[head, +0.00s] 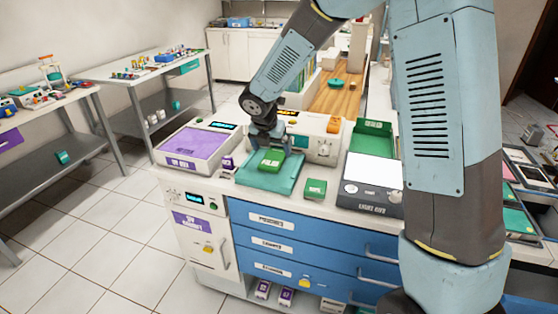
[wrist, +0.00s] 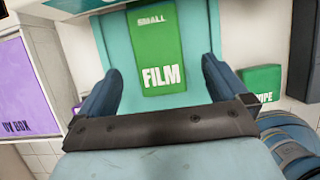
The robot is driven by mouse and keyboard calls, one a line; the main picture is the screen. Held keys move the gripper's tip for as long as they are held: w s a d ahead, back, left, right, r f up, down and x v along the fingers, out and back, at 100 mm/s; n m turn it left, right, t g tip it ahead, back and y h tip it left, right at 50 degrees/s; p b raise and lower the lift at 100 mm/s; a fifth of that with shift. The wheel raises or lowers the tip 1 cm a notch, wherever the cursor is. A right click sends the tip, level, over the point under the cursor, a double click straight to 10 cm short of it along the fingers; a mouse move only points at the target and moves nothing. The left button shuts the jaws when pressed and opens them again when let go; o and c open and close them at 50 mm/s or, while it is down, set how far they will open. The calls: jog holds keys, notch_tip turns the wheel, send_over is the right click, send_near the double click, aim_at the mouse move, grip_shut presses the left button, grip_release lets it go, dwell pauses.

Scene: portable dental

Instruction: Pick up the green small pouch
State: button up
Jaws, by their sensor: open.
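The green small pouch (head: 270,160), a flat green packet, lies on a teal tray (head: 255,182) on the counter. In the wrist view the pouch (wrist: 155,50) reads "SMALL" and "FILM" and sits upright in the picture on the teal tray (wrist: 112,48). My gripper (head: 268,143) is just above the pouch, pointing down. In the wrist view my gripper (wrist: 156,76) is open, with one finger on each side of the pouch and a gap to each. I cannot tell how high the fingertips are above the tray.
A second green box (head: 315,189) stands right of the tray; the wrist view shows its label ending in "IPE" (wrist: 262,84). A purple-topped UV box (head: 198,147) is to the left. A light box (head: 373,172) with a white panel is to the right. A white machine (head: 322,148) stands behind.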

aim_at(274, 158)
jog(key=x, duration=0.5)
jog(key=shift+a, duration=0.15)
jog(key=c, duration=1.1)
